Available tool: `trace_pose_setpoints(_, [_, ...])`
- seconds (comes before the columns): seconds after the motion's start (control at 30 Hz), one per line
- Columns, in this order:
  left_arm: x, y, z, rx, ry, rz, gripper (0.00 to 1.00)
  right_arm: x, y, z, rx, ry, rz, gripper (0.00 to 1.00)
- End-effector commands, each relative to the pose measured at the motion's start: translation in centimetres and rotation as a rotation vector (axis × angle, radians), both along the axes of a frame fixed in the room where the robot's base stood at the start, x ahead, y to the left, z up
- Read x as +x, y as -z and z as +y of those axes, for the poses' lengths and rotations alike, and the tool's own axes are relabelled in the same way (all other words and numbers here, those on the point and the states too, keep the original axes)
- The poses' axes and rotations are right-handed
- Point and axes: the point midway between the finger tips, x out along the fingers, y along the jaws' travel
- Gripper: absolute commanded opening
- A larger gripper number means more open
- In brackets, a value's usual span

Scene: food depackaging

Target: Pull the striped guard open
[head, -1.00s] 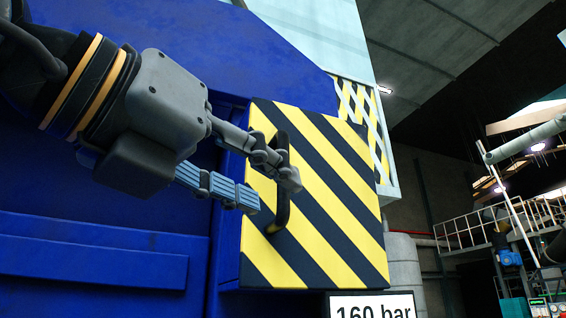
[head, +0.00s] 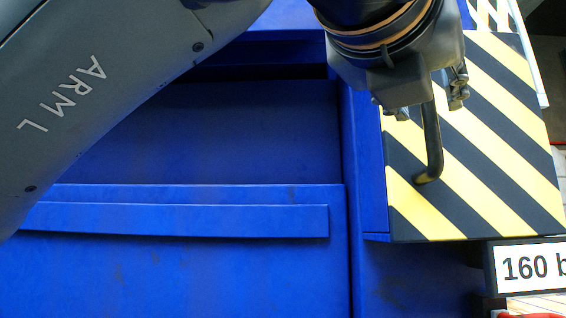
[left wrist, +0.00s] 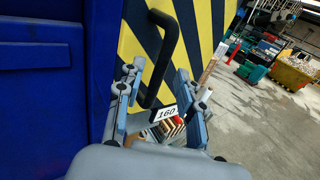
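The striped guard (head: 480,150) is a yellow and black panel on the blue machine, at the right of the head view. Its black bar handle (head: 433,150) stands out near the panel's left side. The handle also shows in the left wrist view (left wrist: 167,55). My left gripper (head: 427,104) is at the handle's upper part, with a finger on either side of it. In the left wrist view my left gripper (left wrist: 158,95) has its fingers wide apart, with the handle between them and no clear contact. The handle's upper end is hidden in the head view. My right gripper is not in view.
The blue machine body (head: 210,140) has a raised ledge (head: 190,220) left of the guard. A "160 bar" sign (head: 530,267) sits just below the guard. In the left wrist view, open floor (left wrist: 260,130) and a yellow skip (left wrist: 293,70) lie to the right.

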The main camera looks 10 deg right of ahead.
Motion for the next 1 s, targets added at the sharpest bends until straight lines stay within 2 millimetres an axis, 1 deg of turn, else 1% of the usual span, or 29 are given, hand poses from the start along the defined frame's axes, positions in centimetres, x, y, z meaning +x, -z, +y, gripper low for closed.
trace_pose_setpoints(0.03, [0.6,-0.4,-0.7,0.002,0.001,0.003,0.37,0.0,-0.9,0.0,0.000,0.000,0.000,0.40])
trace_pose_setpoints(0.2, [1.9,-0.2,-2.0,0.000,0.001,0.003,0.37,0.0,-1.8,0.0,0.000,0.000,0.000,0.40])
trace_pose_setpoints(0.37, [2.3,0.0,-2.5,-0.001,0.001,0.000,0.37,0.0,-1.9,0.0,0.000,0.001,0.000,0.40])
trace_pose_setpoints(0.57, [2.3,0.0,-2.5,-0.001,0.001,0.000,0.37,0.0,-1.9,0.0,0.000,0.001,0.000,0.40])
trace_pose_setpoints(0.6, [2.3,0.0,-2.5,-0.001,0.001,0.001,0.35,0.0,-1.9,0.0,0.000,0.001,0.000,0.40])
trace_pose_setpoints(0.77, [2.3,0.0,-2.5,-0.001,0.001,0.001,0.02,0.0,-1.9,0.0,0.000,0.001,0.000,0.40])
trace_pose_setpoints(0.8, [2.3,0.0,-2.5,-0.001,0.001,0.001,0.00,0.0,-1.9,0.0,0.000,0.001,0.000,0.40])
trace_pose_setpoints(1.0, [2.3,0.0,-2.5,-0.001,0.001,0.001,0.00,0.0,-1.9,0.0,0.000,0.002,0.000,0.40])
